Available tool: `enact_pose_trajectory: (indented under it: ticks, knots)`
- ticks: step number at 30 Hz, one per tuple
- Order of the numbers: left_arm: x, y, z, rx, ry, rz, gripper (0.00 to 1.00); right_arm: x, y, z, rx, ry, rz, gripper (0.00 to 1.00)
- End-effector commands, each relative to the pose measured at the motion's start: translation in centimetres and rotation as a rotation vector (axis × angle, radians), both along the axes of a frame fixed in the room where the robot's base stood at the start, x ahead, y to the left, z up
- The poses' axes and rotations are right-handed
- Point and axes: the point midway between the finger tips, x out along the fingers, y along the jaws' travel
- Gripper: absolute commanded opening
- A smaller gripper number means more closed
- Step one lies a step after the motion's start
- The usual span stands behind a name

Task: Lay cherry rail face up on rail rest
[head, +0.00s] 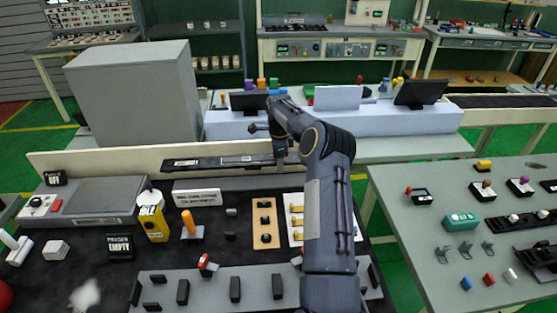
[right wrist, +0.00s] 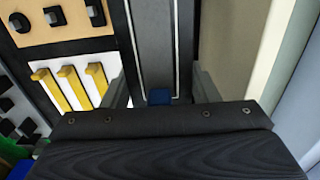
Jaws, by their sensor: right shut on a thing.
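A long dark rail-like strip (head: 222,162) with small white labels lies along the back of the black bench, in front of a cream ledge. My right gripper (head: 281,168) points down at the strip's right part. In the right wrist view a dark grey bar (right wrist: 166,45) runs between the two fingers (right wrist: 160,90), with a small blue block (right wrist: 159,97) near the palm. My right gripper is shut on this dark piece. I cannot tell rail from rest, nor which face is up; no cherry colour shows. My left gripper is out of view.
A wooden block with black knobs (head: 265,205) and a white panel with yellow clips (head: 291,208) stand just in front of the strip. A yellow bottle (head: 152,216) and orange peg (head: 188,222) are left.

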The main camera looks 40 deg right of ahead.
Motion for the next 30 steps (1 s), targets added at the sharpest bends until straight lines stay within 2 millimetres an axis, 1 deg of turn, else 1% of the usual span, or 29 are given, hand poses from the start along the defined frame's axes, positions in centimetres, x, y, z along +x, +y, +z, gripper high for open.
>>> enact_pose_trajectory:
  ticks: [4,8,15,21,25,30]
  knots:
    - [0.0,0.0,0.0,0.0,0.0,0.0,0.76,0.0,0.0,-0.3,0.001,-0.001,0.0,0.18]
    - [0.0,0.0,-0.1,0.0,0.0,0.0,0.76,0.0,0.0,-1.3,0.002,0.001,0.0,0.18]
    - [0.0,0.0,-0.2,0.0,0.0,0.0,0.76,0.0,0.0,-4.0,0.001,0.0,0.0,0.18]
    - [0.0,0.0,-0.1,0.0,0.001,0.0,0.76,0.0,0.0,-5.7,0.001,-0.001,0.0,0.18]
    - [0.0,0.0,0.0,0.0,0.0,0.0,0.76,0.0,0.0,-6.4,0.002,-0.001,0.0,0.18]
    - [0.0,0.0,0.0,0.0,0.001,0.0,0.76,0.0,0.0,-6.8,0.002,-0.001,0.0,0.18]
